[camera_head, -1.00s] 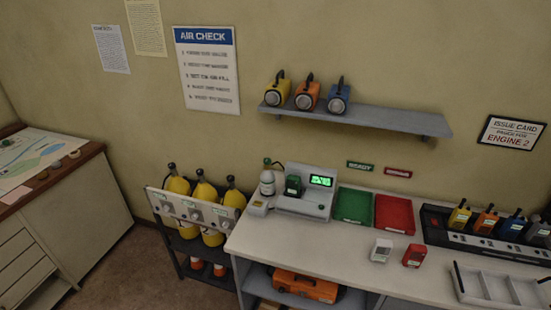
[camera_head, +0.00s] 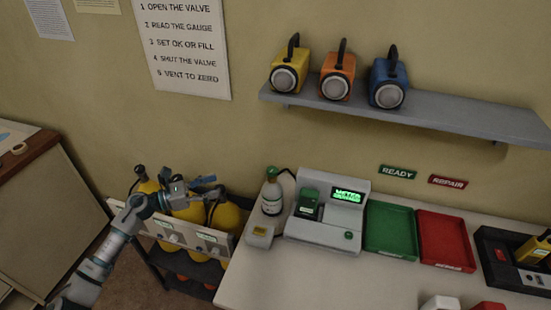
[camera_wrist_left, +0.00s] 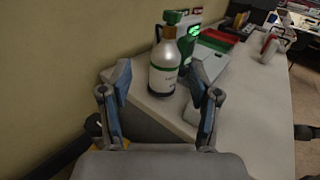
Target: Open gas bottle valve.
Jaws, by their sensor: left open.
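A small pale gas bottle (camera_head: 271,203) with a white label stands upright on the white counter, left of the grey gauge device (camera_head: 325,222). Its green valve top (camera_head: 271,171) shows with a dark hose beside it. In the left wrist view, the bottle (camera_wrist_left: 162,72) with its green top (camera_wrist_left: 172,17) stands ahead, between the fingers in the picture. My left gripper (camera_head: 211,186) is open and empty, left of the bottle and apart from it, over the yellow cylinders. My right gripper is not in view.
Yellow cylinders (camera_head: 188,212) stand in a rack (camera_head: 148,222) left of the counter (camera_head: 285,285). Green (camera_head: 391,229) and red (camera_head: 446,239) trays lie to the right. A shelf (camera_head: 440,115) with three lamps hangs above.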

